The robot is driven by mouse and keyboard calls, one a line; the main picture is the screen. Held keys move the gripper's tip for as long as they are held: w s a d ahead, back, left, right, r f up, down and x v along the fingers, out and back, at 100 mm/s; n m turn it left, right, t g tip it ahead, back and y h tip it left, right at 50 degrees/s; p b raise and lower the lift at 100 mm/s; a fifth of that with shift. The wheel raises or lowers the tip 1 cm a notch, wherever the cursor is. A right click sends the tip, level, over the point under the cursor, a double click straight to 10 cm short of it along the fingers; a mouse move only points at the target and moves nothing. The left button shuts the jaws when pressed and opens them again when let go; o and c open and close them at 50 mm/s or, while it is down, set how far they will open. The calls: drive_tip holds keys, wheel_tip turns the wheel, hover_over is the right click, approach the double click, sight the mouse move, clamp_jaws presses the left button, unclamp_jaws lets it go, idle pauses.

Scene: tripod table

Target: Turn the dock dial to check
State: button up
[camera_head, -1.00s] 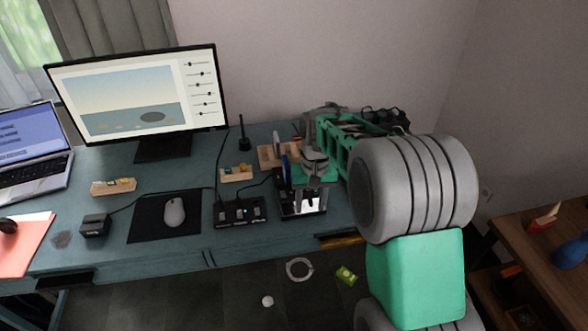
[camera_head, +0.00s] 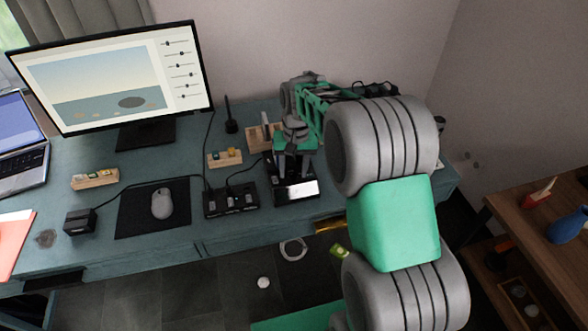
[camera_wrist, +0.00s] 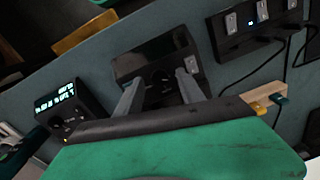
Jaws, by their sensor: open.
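The black dock (camera_head: 298,191) stands near the front of the blue-grey desk, with a bright reflection on its top. In the wrist view the dock (camera_wrist: 140,64) is a dark box. A dark round shape, seemingly its dial (camera_wrist: 161,76), shows between my fingertips. The dial's markings and pointer are too dark to read. My gripper (camera_wrist: 160,82) is open, with one grey finger on each side of the dial. I cannot tell whether the fingers touch it. In the head view my gripper (camera_head: 293,163) is over the back of the dock, and the dial is hidden.
A black switch box (camera_head: 231,199) stands just left of the dock. A small black device with a lit display (camera_wrist: 62,106) is on its other side. A wooden block (camera_head: 224,159) is behind. A mouse (camera_head: 162,203) lies farther left on a mat, where space is clearer.

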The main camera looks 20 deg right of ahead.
drive_tip(key=shift+f, duration=0.3)
drive_tip(key=shift+c, duration=0.5)
clamp_jaws()
